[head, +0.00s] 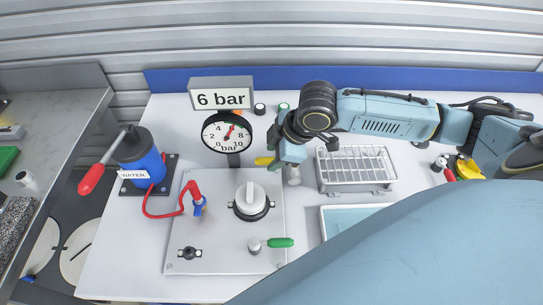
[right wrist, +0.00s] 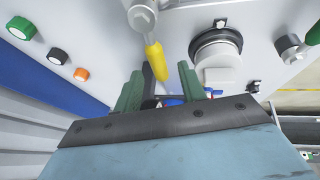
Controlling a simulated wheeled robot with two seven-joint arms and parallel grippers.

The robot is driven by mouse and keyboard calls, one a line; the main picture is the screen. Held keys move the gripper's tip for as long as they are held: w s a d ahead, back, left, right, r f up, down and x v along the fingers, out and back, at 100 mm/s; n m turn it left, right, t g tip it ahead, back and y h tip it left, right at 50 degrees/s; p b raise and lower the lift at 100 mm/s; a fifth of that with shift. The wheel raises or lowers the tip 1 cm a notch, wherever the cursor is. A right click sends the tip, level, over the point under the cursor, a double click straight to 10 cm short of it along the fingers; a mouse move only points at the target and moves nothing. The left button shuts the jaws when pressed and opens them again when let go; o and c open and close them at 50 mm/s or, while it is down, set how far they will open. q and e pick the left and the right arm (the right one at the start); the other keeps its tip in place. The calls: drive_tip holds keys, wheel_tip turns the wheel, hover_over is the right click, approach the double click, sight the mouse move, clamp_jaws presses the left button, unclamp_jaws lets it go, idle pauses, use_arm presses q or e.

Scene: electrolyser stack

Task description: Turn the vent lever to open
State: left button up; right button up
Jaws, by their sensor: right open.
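A lever with a yellow handle (head: 264,161) sits on a silver valve post (head: 293,175) behind the plate's right corner. Its yellow handle also shows in the right wrist view (right wrist: 156,60). A second lever with a green handle (head: 281,243) is at the plate's front right, pointing right. No label shows which one is the vent lever. My right gripper (head: 284,160) is at the yellow lever, pointing down and partly hiding it. In the right wrist view its two green fingers (right wrist: 160,84) are apart, with the yellow handle's end appearing between them; contact cannot be told. My left gripper is out of view.
The grey plate (head: 215,255) carries a white round knob (head: 250,198) and a red hose (head: 190,190). A gauge (head: 227,132) under a "6 bar" sign (head: 221,98) stands behind it. A wire rack (head: 355,166) is close right of my gripper. A blue water canister (head: 140,157) stands left.

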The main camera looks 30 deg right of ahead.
drive_tip(key=shift+x, duration=0.9)
drive_tip(key=shift+c, duration=0.3)
drive_tip(key=shift+w, duration=0.1)
clamp_jaws()
